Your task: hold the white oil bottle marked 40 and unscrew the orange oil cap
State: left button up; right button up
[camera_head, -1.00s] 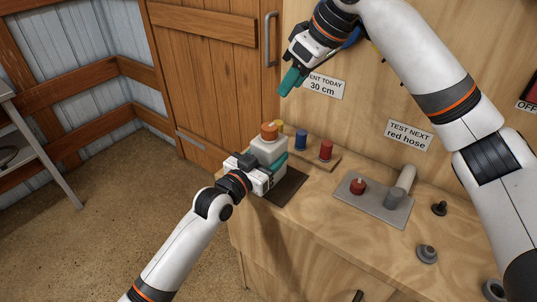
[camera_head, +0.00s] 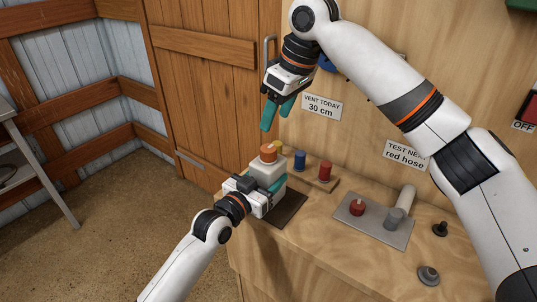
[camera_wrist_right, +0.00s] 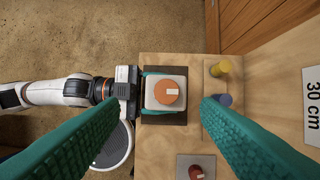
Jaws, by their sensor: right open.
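The white oil bottle (camera_head: 266,172) stands upright at the left end of the wooden bench, on a dark mat (camera_head: 286,212). Its orange cap (camera_head: 268,152) sits on top, and the cap shows from above in the right wrist view (camera_wrist_right: 167,92). My left gripper (camera_head: 270,186) is at the bottle's side, with teal fingers against its body; part of the grip is hidden. My right gripper (camera_head: 277,114) is open and empty, pointing down above the cap and apart from it. In the right wrist view the cap lies between its two teal fingers. The mark 40 cannot be read.
Yellow, blue (camera_head: 300,160) and red (camera_head: 325,170) pegs stand on a small board behind the bottle. A grey plate (camera_head: 378,232) with a red knob and a grey pipe lies to the right. Dark knobs (camera_head: 428,275) are farther right. A wooden wall with signs stands behind.

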aim_at(268, 148)
jog(key=shift+w+a+f+g+h, duration=0.3)
jog(key=shift+a+f+h, duration=0.15)
jog(key=shift+a, duration=0.05)
jog(key=shift+w+a+f+g+h, duration=0.25)
jog(key=shift+a+f+g+h, duration=0.05)
jog(key=shift+a+f+h, duration=0.15)
jog(key=shift+w+f+h, duration=0.15)
jog(key=shift+w+h, duration=0.05)
jog(key=shift+h, duration=0.1)
jog(key=shift+w+f+g+h, duration=0.1)
jog(key=shift+w+g+h, duration=0.2)
jog(key=shift+h, duration=0.1)
jog(key=shift+f, duration=3.95)
jog(key=shift+m, duration=0.3)
jog(key=m, duration=0.5)
jog(key=shift+s+m, duration=0.1)
jog(key=shift+m, duration=0.3)
jog(key=m, duration=0.4)
jog(key=shift+m, duration=1)
